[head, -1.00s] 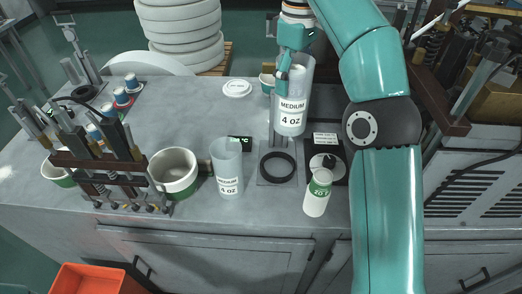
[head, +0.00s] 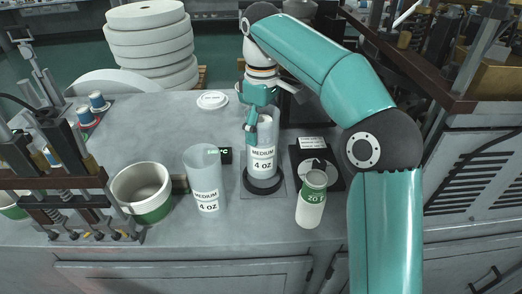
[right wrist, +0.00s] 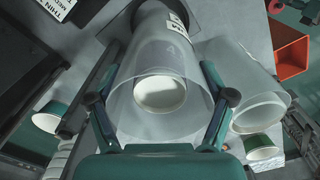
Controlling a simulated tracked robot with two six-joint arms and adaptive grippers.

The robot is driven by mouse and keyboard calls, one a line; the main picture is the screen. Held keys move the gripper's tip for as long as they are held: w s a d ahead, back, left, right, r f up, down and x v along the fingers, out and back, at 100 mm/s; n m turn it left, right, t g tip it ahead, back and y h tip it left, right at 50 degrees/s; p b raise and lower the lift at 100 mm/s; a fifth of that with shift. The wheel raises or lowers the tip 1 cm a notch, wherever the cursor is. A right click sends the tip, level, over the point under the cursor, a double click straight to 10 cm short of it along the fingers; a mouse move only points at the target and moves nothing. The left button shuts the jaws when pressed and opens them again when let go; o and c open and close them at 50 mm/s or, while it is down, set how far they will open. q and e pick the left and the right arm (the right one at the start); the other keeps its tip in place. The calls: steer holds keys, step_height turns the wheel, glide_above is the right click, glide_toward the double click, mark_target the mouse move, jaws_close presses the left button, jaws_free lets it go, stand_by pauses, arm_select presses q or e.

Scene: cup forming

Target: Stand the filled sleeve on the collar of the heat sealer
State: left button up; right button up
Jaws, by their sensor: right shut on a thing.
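The filled sleeve (head: 263,167), a clear tube labelled MEDIUM 4 OZ, is upright at the collar (head: 263,187), a black ring on a grey plate. Its lower end is at the ring's opening; I cannot tell whether it rests there. My right gripper (head: 252,130) is shut on the sleeve's upper part. My left gripper is not in view.
A second clear sleeve (head: 206,180) stands just left of the collar. A white-green cup (head: 142,190) and a rack of rods (head: 70,185) stand further left.

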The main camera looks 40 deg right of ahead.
mark_target(262, 112)
steer(key=shift+f+b, duration=0.45)
steer(key=shift+f, duration=1.85)
steer(key=o, duration=1.3)
step_height(262, 112, up, 12)
steer(key=p, duration=0.4)
steer(key=shift+w+p, duration=0.1)
steer(key=shift+p, duration=0.2)
